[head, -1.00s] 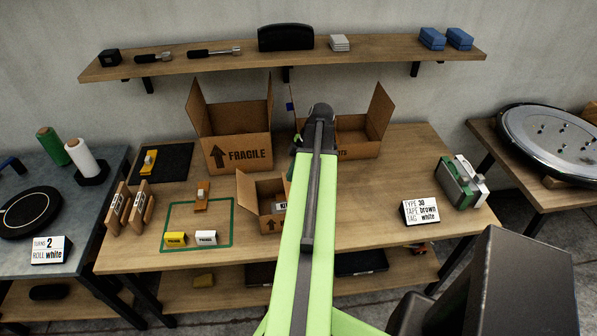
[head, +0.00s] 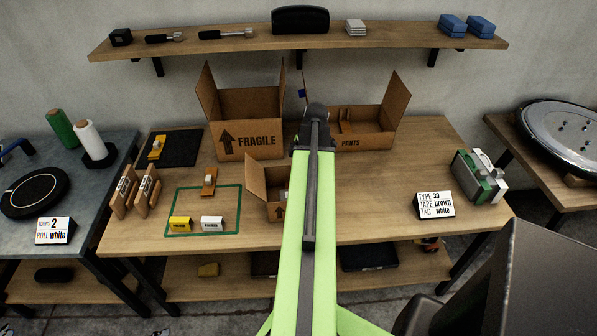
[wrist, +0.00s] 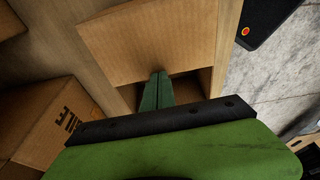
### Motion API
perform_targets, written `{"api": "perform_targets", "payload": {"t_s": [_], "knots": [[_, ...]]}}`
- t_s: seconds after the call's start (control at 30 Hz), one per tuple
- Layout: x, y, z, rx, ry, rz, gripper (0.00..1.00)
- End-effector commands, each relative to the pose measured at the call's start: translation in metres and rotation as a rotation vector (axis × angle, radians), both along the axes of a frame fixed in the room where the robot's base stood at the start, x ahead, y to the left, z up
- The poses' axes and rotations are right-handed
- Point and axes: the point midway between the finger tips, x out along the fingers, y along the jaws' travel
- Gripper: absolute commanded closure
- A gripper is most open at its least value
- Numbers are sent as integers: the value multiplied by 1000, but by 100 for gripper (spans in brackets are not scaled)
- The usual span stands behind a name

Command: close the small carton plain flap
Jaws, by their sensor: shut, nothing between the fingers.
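The small open carton (head: 276,211) stands on the bench beside the green-outlined area. Its flap (head: 256,181) stands raised on the left side in the head view. My arm hides the carton's right part. In the wrist view the plain flap (wrist: 150,45) fills the upper middle, with the carton's dark opening (wrist: 190,87) below it. My gripper (wrist: 158,76) is shut and empty, its green fingertips overlapping the flap's lower edge. I cannot tell whether they touch it. In the head view my arm hides the fingers.
A FRAGILE carton (head: 245,138) and a PARTS carton (head: 362,137) stand open behind. Yellow (head: 180,223) and white (head: 212,222) blocks lie left of the small carton. The bench between is clear.

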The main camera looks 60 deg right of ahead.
Motion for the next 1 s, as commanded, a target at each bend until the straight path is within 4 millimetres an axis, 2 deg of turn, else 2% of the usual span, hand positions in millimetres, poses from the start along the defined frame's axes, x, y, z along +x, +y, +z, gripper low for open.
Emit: {"api": "perform_targets", "payload": {"t_s": [0.27,0.53,0.77,0.87,1.0], "knots": [[-1,0,1,0,4,0,100],[-1,0,17,0,3,0,100],[-1,0,17,1,2,1,100],[0,0,23,1,2,1,100],[1,1,41,1,2,4,100]]}}
